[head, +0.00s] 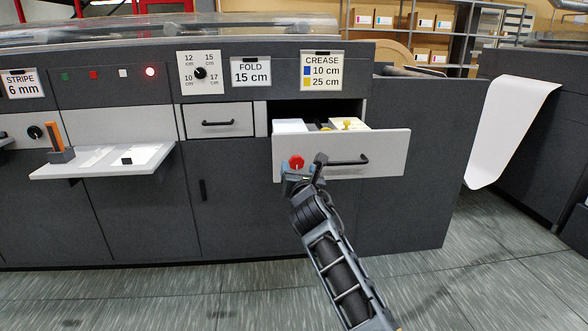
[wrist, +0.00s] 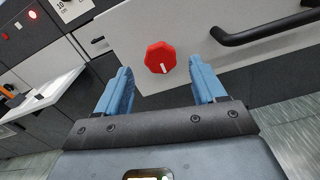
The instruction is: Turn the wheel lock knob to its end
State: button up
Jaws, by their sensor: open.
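A red many-sided knob (head: 296,161) sits on the light grey front of a pulled-out drawer, left of the drawer's black handle. In the wrist view the red knob (wrist: 160,57) has a short white mark near its lower edge, pointing down and slightly right. No label on it shows. My gripper (wrist: 160,68) is open, with one blue finger on each side of the knob in the picture. In the head view my gripper (head: 298,174) is just below the knob.
The drawer (head: 385,150) stands open with a white box (head: 290,126) and yellow items inside. Its black handle (head: 350,161) is close on the right. A light shelf (head: 95,168) juts out at the left. A dial (head: 200,73) sits above. The floor in front is clear.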

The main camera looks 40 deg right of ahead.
aim_at(297, 163)
jog(key=shift+x, duration=1.85)
jog(key=shift+c, duration=0.4)
jog(key=c, duration=1)
